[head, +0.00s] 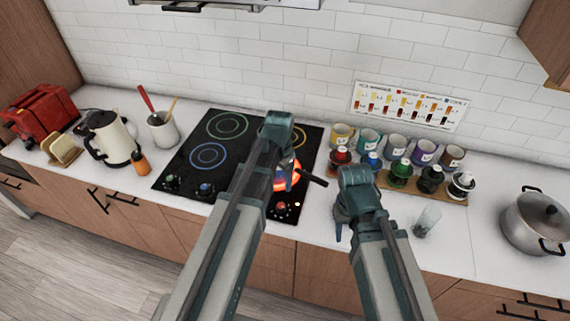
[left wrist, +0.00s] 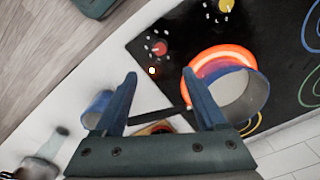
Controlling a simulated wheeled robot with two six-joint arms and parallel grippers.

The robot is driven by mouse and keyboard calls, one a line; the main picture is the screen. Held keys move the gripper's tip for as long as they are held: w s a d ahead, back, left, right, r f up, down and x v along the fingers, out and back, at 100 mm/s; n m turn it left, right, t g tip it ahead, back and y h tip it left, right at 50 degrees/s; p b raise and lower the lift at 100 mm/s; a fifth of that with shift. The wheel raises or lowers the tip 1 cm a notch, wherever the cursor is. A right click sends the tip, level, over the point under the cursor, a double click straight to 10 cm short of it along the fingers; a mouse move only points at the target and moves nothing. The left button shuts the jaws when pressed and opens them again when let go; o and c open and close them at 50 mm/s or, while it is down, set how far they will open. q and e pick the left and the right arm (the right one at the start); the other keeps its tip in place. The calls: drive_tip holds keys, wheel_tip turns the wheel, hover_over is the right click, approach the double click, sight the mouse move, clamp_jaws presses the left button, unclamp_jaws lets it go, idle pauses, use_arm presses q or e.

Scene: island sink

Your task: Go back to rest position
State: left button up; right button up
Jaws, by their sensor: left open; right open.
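In the head view, my left gripper (head: 286,163) hangs over the right part of the black cooktop (head: 185,158), partly hidden by its own arm. In the left wrist view its two blue fingers (left wrist: 163,95) are spread.
A red toaster (head: 43,111), a kettle (head: 112,138) and a utensil crock (head: 163,130) stand on the left.

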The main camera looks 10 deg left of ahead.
use_arm(q)
drive_tip(key=s+d+f+n+b, duration=0.1)
drive_tip(key=s+d+f+b, duration=0.3)
drive_tip(key=s, duration=0.3)
drive_tip(key=s+d+f+n+y+b, duration=0.1)
drive_tip(key=s+d+f+b, duration=0.4)
drive_tip(key=s+d, duration=0.1)
drive_tip(key=shift+s+d+n, duration=0.25)
drive_tip(key=shift+s+n, duration=0.05)
drive_tip(key=shift+s, duration=0.45)
